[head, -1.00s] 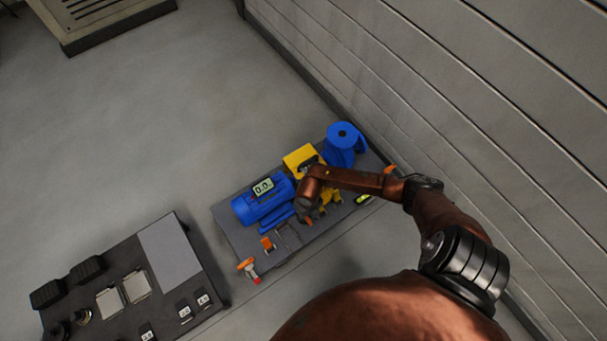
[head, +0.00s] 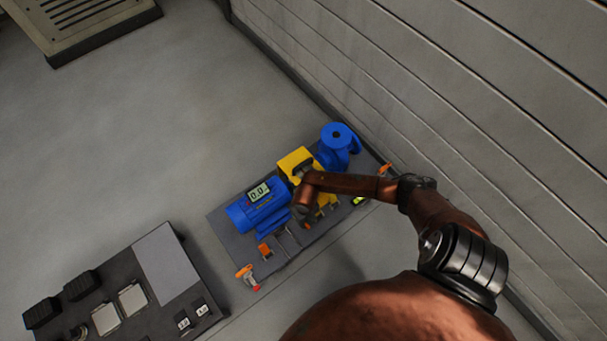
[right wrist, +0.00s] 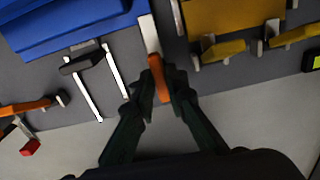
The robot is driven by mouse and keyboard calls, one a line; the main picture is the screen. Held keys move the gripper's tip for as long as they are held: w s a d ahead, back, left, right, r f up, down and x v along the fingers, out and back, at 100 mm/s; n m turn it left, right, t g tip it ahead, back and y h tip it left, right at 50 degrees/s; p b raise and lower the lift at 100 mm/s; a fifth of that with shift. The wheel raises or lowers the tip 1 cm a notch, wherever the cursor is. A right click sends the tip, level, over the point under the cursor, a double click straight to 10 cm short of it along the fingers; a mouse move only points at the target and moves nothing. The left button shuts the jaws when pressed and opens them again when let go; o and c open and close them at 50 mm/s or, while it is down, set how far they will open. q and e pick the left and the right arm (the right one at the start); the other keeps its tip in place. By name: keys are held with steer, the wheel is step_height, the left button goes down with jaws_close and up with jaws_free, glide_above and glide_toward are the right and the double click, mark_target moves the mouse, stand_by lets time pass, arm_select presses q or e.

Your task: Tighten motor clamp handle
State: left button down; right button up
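The blue motor (head: 250,216) with a small display lies on the grey skid plate (head: 226,232); its lower edge also shows in the right wrist view (right wrist: 75,32). In the right wrist view an orange clamp handle (right wrist: 157,68) on a light metal bar stands beside the motor's corner. My right gripper (right wrist: 160,88) has its two dark fingers on either side of this handle, close against it, and seems shut on it. In the head view my right arm's end (head: 306,203) hides the handle and fingers. My left gripper is not in view.
A yellow guard (head: 292,161) and a blue pump (head: 337,152) stand beside the motor. Another orange handle (head: 264,249) and an orange tool with a red tip (head: 246,275) are at the near left. A dark panel (head: 115,267) lies lower left; a wall (head: 450,90) rises at right.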

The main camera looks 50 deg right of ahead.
jaws_close()
steer(key=shift+w+r+m+p, duration=0.1)
steer(key=shift+r+m+p, duration=0.1)
steer(key=shift+m+p, duration=0.6)
steer(key=shift+f+m+p, duration=0.1)
steer(key=shift+m+p, duration=0.2)
steer(key=shift+m, duration=0.3)
steer(key=shift+f, duration=0.1)
